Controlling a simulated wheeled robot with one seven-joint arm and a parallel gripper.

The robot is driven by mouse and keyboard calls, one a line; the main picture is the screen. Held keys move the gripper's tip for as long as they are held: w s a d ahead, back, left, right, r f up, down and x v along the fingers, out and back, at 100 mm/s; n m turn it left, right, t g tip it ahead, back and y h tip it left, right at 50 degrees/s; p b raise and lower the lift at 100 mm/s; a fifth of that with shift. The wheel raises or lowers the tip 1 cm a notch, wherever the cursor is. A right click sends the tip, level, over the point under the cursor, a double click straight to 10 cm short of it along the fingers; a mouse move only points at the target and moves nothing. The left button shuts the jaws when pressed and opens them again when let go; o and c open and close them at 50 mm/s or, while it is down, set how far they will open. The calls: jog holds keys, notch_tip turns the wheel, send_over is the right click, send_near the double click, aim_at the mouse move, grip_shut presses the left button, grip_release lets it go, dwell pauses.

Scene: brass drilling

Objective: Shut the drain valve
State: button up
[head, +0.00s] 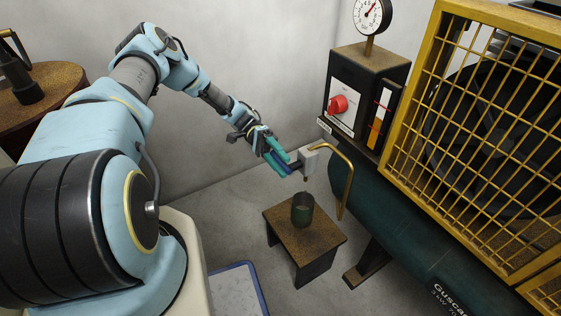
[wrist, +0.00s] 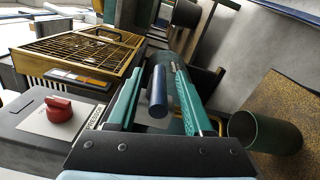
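The drain valve shows in the head view as a small grey body (head: 308,161) beside the green tank, with a bent brass pipe (head: 347,170) running from it. A dark blue handle (head: 287,169) sticks out from it toward my gripper (head: 277,158). In the wrist view the blue handle (wrist: 157,92) lies between the two teal fingers of my gripper (wrist: 160,70). A gap shows on each side of the handle, so the gripper looks open around it. The valve body is mostly hidden in the wrist view.
A dark green cup (head: 302,210) stands on a brown stool (head: 325,238) below the valve. A control box (head: 370,85) with a red knob (head: 338,105) and a gauge (head: 371,14) sits above the tank (head: 375,210). A yellow guard cage (head: 395,135) is at right.

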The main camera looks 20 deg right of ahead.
jog(key=shift+w+a+b, duration=0.35)
jog(key=shift+w, duration=1.4)
jog(key=shift+w+a+b, duration=0.3)
jog(key=shift+w+a, duration=0.05)
jog(key=shift+w, duration=1.45)
jog(key=shift+w+a+b, duration=0.35)
jog(key=shift+w, duration=1.4)
